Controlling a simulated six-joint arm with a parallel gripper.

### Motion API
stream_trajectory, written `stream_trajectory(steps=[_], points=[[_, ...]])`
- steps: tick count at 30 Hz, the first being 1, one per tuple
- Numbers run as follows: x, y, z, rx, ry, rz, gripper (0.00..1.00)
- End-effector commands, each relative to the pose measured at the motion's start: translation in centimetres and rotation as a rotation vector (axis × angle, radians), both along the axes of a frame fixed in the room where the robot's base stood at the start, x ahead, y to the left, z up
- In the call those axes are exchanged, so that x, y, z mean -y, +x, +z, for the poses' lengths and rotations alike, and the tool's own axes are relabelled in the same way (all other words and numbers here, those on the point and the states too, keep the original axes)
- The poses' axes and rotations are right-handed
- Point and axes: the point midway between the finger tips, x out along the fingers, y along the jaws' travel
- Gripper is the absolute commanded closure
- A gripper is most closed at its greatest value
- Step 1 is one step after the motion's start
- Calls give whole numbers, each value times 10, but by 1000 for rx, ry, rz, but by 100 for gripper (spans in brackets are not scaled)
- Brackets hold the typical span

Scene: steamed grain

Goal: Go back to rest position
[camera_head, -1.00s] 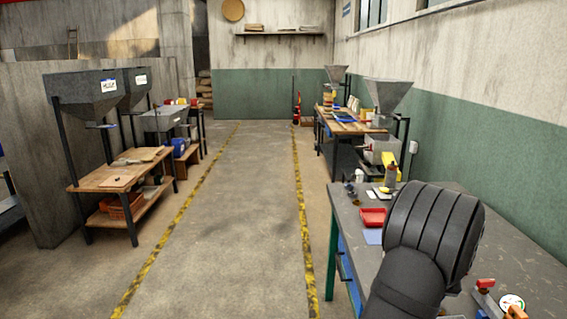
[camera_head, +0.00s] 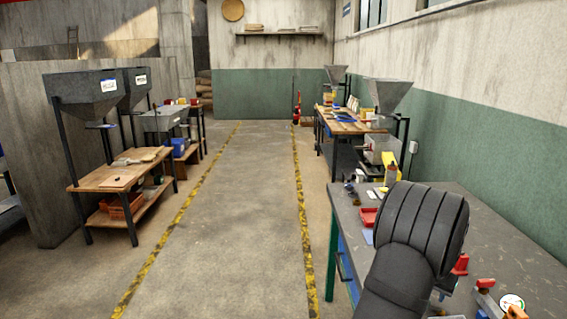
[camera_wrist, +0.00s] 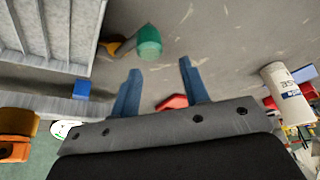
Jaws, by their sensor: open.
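My gripper (camera_wrist: 158,88) shows in the wrist view as two blue fingers set wide apart, with nothing between them. It is open above the grey workbench top. In the head view my dark ribbed arm rises over the grey workbench (camera_head: 506,233) at the right and hides the gripper itself.
In the wrist view a green cylinder (camera_wrist: 149,42), a red piece (camera_wrist: 172,102), a blue block (camera_wrist: 81,89) and a white bottle (camera_wrist: 286,94) lie around the fingers. In the head view a red tray (camera_head: 368,217) sits at the bench's left. The floor lane (camera_head: 225,220) is clear.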

Motion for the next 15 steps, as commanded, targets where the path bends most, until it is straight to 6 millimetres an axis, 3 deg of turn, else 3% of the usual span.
stream_trajectory(steps=[15], points=[[10, 4, 0, -1, 0, -249, 58]])
